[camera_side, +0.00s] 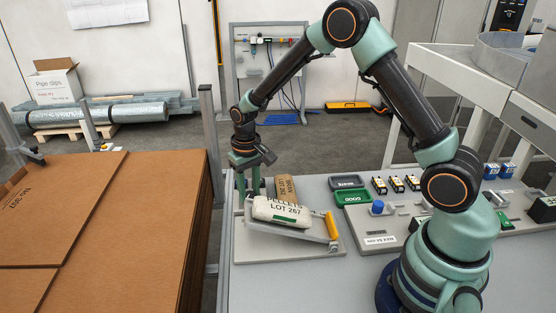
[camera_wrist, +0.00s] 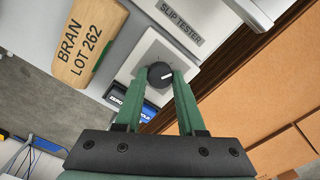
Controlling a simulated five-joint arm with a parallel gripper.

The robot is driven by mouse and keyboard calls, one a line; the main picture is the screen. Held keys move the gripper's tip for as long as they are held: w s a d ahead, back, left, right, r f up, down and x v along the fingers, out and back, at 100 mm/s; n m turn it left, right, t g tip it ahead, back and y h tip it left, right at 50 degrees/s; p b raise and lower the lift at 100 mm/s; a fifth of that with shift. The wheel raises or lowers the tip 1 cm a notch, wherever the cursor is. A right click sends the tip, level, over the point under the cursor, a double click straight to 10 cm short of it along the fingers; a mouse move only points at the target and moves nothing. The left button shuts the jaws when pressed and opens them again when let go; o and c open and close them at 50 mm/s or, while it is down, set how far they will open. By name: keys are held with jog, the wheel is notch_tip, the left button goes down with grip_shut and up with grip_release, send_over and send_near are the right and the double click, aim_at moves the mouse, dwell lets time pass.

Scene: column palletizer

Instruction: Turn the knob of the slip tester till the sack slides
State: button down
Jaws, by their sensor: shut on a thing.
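The slip tester's base plate (camera_side: 262,248) stands on the grey table, and its label (camera_wrist: 182,20) shows in the wrist view. A white sack (camera_side: 281,210) marked PELLETS LOT 257 lies on its plate. A yellow bar (camera_side: 331,225) stands at the plate's right end, apart from the sack. My gripper (camera_side: 241,196) points down at the tester's back left corner. In the wrist view, my gripper (camera_wrist: 160,80) is shut on the black knob (camera_wrist: 160,75), one finger on each side. The knob's white pointer mark shows; the side view hides the knob.
A tan sack (camera_side: 285,188) marked BRAN LOT 262 stands behind the tester; it also shows in the wrist view (camera_wrist: 88,40). Green and dark trays (camera_side: 353,197) lie to the right. Stacked brown cardboard (camera_side: 100,215) fills the left. The table front is clear.

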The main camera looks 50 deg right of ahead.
aim_at(250, 194)
jog(key=shift+m, duration=0.6)
jog(key=c, duration=0.5)
grip_release()
notch_tip(250, 194, up, 12)
dwell(0.3)
jog(key=shift+r, duration=0.15)
